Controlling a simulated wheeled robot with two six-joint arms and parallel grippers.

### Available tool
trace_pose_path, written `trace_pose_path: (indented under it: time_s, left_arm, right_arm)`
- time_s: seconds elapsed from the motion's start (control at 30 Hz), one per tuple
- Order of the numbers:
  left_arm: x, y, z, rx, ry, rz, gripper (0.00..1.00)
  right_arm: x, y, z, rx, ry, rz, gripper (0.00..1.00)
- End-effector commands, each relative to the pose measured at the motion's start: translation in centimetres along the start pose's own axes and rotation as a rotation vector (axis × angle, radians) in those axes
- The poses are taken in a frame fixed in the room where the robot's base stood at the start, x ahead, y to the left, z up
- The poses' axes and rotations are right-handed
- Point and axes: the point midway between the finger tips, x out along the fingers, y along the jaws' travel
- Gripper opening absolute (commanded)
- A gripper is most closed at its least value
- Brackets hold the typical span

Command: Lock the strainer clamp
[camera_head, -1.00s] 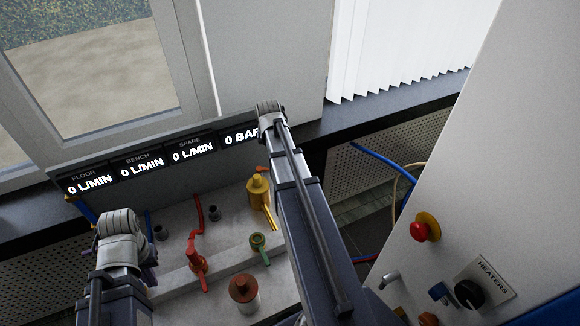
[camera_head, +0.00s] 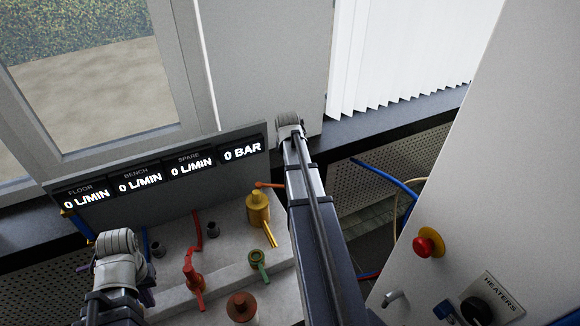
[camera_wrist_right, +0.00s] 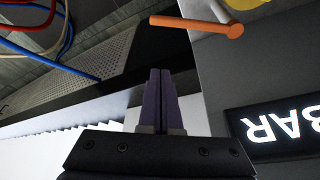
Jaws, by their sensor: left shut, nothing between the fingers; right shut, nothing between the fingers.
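A yellow body (camera_head: 257,208) with a yellow lever stands on the grey bench block in the head view. An orange lever (camera_head: 268,185) sticks out behind it, and also shows in the right wrist view (camera_wrist_right: 195,25). I cannot tell for sure which part is the strainer clamp. My right gripper (camera_wrist_right: 160,74) is shut and empty, its dark purple fingers apart from the orange lever in the right wrist view. In the head view my right arm hides it. My left gripper (camera_head: 147,296) is at the lower left, mostly hidden by its wrist; it is shut and empty.
Red (camera_head: 193,270), green (camera_head: 258,260) and brown (camera_head: 241,306) fittings stand on the block. A display panel (camera_head: 165,172) reading zeros rises behind. A pale cabinet (camera_head: 470,150) with a red button (camera_head: 424,246) is at right. Blue and red hoses lie in the gap.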

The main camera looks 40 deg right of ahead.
Motion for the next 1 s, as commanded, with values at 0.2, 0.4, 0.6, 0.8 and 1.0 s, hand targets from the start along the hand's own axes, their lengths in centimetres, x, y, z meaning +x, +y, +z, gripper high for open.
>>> trace_pose_path:
  time_s: [0.2,0.4,0.6,0.8,1.0]
  left_arm:
    - [3.0,0.3,-0.2,0.000,0.000,0.000,0.00]
    - [5.8,0.6,-0.3,0.000,0.000,0.000,0.00]
    - [8.5,0.8,-0.5,0.000,0.000,0.000,0.00]
    - [8.4,0.8,-0.5,0.000,0.000,0.000,0.00]
    - [8.4,0.8,-0.5,0.000,0.000,0.000,0.00]
  right_arm:
    - [3.1,0.0,0.1,0.000,0.000,0.000,0.00]
    - [6.1,0.0,0.1,0.000,0.000,0.000,0.00]
    - [9.0,0.0,0.1,0.000,0.000,0.000,0.00]
    - [8.0,0.1,2.8,-0.001,0.000,0.000,0.00]
    - [7.6,0.0,3.9,-0.001,0.000,0.000,0.00]
